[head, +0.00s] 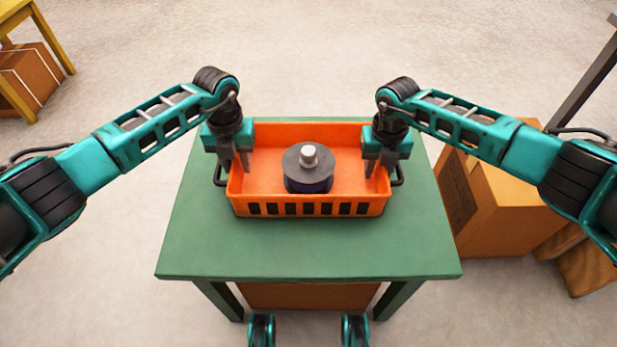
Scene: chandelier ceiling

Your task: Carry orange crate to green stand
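The orange crate (309,209) appears to rest on the green stand (310,250), toward its far half. It is upright and has a dark handle at each short end. A dark round object with a grey top and pale knob (309,168) is inside it. My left gripper (236,165) points down at the crate's left end, with its fingers by the end wall. My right gripper (378,165) points down at the right end in the same way. Whether the fingers are closed on the walls or handles is not clear.
Cardboard boxes (490,205) stand on the floor right of the stand. A yellow table (50,35) with a brown box (32,75) by it is at the far left. The stand's near part is clear, and the floor behind it is open.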

